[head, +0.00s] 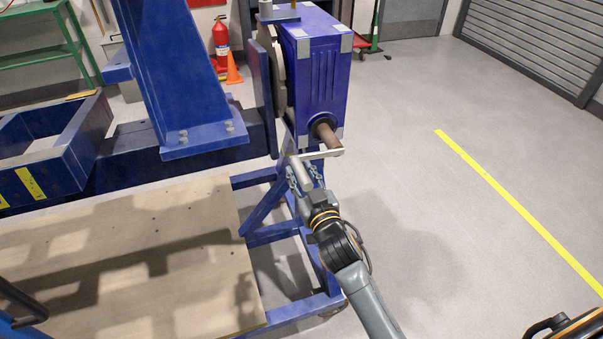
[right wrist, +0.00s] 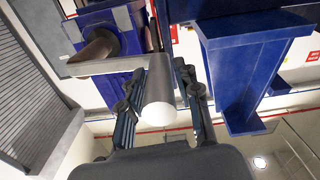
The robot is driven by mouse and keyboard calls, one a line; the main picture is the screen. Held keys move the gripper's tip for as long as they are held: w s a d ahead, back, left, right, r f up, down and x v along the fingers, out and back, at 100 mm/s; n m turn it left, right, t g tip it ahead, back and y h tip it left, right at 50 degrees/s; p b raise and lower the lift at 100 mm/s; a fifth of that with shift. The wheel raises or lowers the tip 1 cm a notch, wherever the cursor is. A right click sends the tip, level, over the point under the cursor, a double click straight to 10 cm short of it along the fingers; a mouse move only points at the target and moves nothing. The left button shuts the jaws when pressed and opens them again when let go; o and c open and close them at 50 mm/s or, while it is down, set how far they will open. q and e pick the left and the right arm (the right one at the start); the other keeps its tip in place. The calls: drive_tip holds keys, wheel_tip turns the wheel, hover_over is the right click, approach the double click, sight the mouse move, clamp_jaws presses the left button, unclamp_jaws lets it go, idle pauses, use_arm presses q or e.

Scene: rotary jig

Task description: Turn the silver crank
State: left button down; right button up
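The silver crank has a flat arm (head: 321,154) on the end of a brown shaft (head: 325,134), which comes out of the blue gearbox (head: 318,75). The crank arm runs left from the shaft. Its round handle (right wrist: 158,100) points toward the right wrist camera. My right gripper (head: 298,175) is at the handle, with one finger on each side. In the right wrist view the fingers (right wrist: 161,80) lie close along the handle and look shut on it. The fingers partly hide the handle in the head view. I do not make out my left gripper.
Blue frame legs (head: 275,235) stand below the gearbox, close to my right arm. A wooden board (head: 150,260) lies at lower left, below a blue upright (head: 175,70). The floor to the right is open, with a yellow line (head: 520,210). A fire extinguisher (head: 221,45) stands behind.

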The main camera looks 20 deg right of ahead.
clamp_jaws()
drive_tip(key=shift+f, duration=0.15)
wheel_tip(320, 180, down, 7)
drive_tip(key=d+n+b, duration=0.1)
drive_tip(key=n+b, duration=0.2)
drive_tip(key=n, duration=0.4)
drive_tip(key=shift+d, duration=0.25)
drive_tip(key=shift+f, duration=0.1)
drive_tip(key=o, duration=0.6)
unclamp_jaws()
drive_tip(key=shift+c, duration=0.2)
